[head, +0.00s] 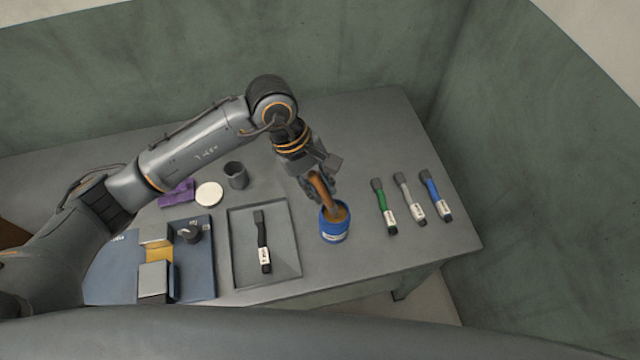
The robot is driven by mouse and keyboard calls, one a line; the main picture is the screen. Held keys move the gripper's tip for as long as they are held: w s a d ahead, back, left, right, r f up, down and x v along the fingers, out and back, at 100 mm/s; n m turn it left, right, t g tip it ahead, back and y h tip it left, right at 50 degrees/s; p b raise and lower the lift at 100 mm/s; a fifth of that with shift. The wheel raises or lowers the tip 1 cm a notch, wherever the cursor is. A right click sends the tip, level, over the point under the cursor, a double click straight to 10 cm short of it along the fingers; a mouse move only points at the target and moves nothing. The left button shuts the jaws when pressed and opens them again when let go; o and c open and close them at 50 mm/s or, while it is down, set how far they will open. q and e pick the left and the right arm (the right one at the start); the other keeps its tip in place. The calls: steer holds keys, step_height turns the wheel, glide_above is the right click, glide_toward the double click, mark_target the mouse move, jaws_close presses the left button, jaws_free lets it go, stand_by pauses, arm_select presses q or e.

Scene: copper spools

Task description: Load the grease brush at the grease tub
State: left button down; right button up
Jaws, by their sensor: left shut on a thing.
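The grease tub (334,232) is a blue round pot with a white label and brown grease inside, standing right of the middle of the table. My left gripper (318,190) is above the tub, shut on the grease brush (323,192). The brush has a brown-orange handle and points down into the tub. Its lower end is inside the rim, and I cannot see how deep it sits in the grease. My right gripper is not in view.
A grey tray (281,272) holds a black labelled tool (262,240). Green (383,205), grey (409,198) and blue (435,194) handled tools lie right of the tub. A dark cup (236,175), white disc (209,194), purple cloth (177,194) and blue fixture board (204,280) are left.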

mark_target(313, 176)
arm_select(q)
steer(key=shift+a, duration=0.1)
steer(key=shift+r+p, duration=0.4)
steer(key=shift+r, duration=0.55)
steer(key=shift+r+p, duration=0.65)
steer(key=shift+r, duration=1.9)
